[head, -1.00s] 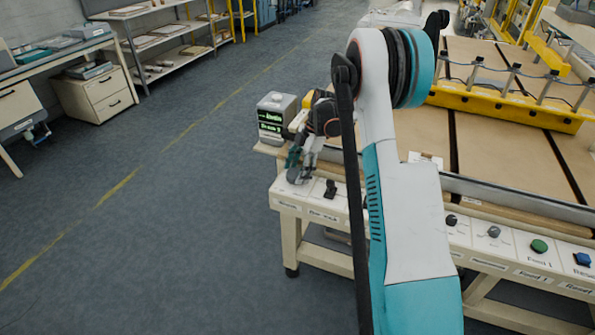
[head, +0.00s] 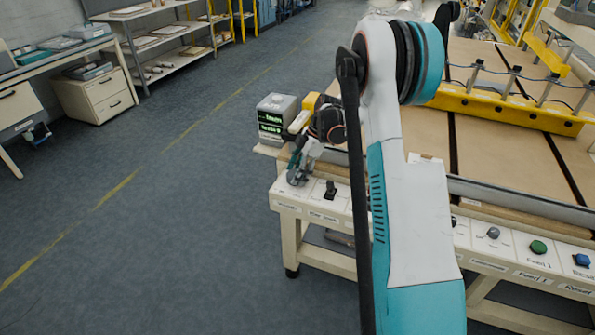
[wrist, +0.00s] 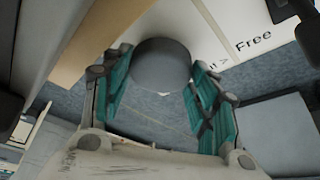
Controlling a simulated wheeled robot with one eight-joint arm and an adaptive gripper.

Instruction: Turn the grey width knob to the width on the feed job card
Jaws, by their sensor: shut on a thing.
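The grey width knob (wrist: 162,65) shows in the wrist view as a round grey cylinder between the two teal-lined fingers of my gripper (wrist: 160,92). The fingers touch it on both sides. In the head view my gripper (head: 297,170) is at the left end of the control panel (head: 330,205), over the knob there, which it mostly hides. A small grey display box (head: 277,118) with green text stands just behind; its text is too small to read surely. I cannot pick out the feed job card for certain, and no pointer mark on the knob shows.
A black switch (head: 330,188) sits close right of my gripper. Further right on the panel are a grey knob (head: 493,232), a green button (head: 538,246) and a blue one (head: 582,260). The floor left of the panel is clear.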

